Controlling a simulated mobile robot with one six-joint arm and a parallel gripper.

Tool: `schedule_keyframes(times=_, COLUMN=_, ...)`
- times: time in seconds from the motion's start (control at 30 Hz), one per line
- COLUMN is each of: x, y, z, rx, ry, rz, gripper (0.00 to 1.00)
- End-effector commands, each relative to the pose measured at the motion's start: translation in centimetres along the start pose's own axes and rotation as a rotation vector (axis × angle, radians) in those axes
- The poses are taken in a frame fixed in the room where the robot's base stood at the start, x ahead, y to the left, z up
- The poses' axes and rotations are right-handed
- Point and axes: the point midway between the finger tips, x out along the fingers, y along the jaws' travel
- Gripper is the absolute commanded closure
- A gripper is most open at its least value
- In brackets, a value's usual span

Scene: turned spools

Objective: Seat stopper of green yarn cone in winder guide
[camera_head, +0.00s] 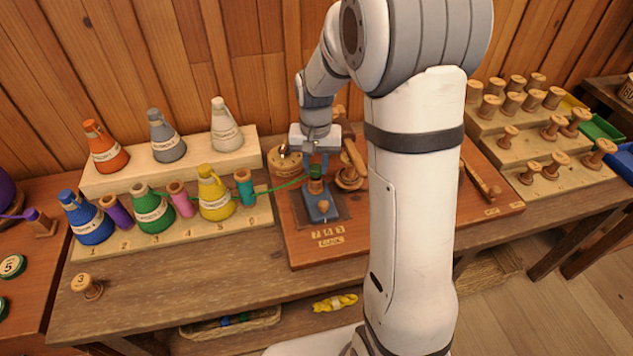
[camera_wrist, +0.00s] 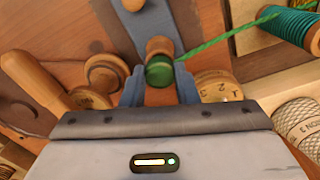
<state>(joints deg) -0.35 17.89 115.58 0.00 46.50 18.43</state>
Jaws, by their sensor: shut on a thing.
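The green yarn cone (camera_head: 151,213) stands upright in the front row of the rack at left. Its green yarn runs right to the small green stopper (camera_head: 315,172) at my gripper (camera_head: 316,163). In the wrist view the stopper (camera_wrist: 158,74) is between my two blue fingers (camera_wrist: 159,88), and my gripper is shut on it. The winder (camera_head: 320,208) has a blue-grey body and a wooden knob. A round wooden piece (camera_wrist: 159,46) lies just beyond the stopper over the blue-grey bar. I cannot tell whether the stopper touches the guide or is above it.
The taut yarn crosses between the rack (camera_head: 90,178) and the winder. A wooden dial (camera_head: 281,160) and a wooden handle (camera_head: 352,160) flank my gripper closely. A teal spool (camera_head: 245,187) stands at the rack's right end. The bench front (camera_head: 200,275) is mostly clear.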

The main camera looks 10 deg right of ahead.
Motion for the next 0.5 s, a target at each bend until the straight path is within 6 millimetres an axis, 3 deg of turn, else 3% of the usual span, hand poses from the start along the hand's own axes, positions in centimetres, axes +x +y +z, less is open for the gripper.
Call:
schedule_keyframes(times=0.3, x=1.5, y=0.1, z=0.0, rx=0.001, ry=-0.001, rz=0.000, gripper=0.94)
schedule_keyframes(times=0.33, x=1.3, y=0.1, z=0.0, rx=0.001, ry=0.000, rz=0.000, gripper=0.71)
schedule_keyframes(times=0.5, x=1.2, y=0.1, z=0.0, rx=0.001, ry=0.000, rz=0.000, gripper=0.57)
